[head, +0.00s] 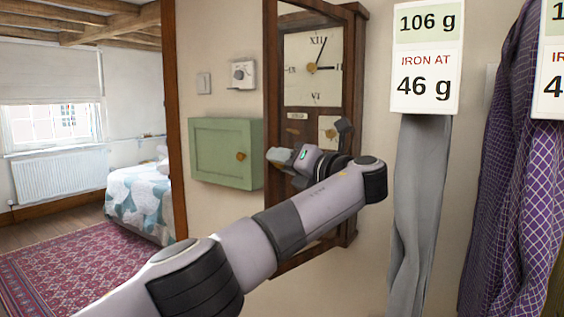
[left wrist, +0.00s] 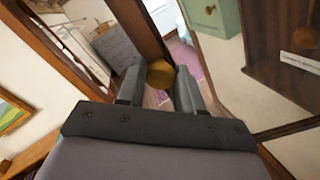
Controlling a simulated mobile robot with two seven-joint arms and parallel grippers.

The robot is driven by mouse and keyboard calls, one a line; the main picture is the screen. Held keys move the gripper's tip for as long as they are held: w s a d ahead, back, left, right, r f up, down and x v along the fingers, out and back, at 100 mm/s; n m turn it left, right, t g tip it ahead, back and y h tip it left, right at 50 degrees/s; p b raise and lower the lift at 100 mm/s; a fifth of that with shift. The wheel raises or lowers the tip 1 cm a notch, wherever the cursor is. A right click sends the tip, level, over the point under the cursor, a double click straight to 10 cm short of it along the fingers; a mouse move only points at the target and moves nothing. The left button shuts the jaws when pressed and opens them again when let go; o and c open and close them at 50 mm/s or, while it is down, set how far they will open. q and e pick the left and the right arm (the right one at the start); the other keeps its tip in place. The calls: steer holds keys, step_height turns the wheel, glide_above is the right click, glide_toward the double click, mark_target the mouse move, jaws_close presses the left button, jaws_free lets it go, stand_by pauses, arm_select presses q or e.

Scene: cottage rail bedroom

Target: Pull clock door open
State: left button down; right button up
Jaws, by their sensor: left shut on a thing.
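The wall clock (head: 316,68) has a dark wooden case and a pale dial with Roman numerals. Its wooden-framed door (head: 271,60) appears to stand partly out from the case, its free edge at the left in the head view. My left gripper (head: 279,157) is at that left edge. In the left wrist view, the left gripper's fingers (left wrist: 160,88) are closed on a round brass knob (left wrist: 160,73). The knob is hidden in the head view. My left arm covers the lower right part of the clock. My right gripper is in neither view.
A green wall cabinet (head: 222,152) with a brass knob hangs left of the clock, below a white thermostat (head: 242,74). Grey trousers (head: 421,210) and purple checked cloth (head: 510,150) hang at the right. A bed (head: 140,200) stands in the room at left.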

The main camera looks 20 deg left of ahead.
arm_select(q)
steer(key=shift+s+d+r, duration=0.1)
steer(key=shift+d, duration=0.15)
stand_by(0.4)
steer(key=c, duration=0.7)
jaws_free()
steer(key=shift+c, duration=0.2)
steer(key=shift+a, duration=0.1)
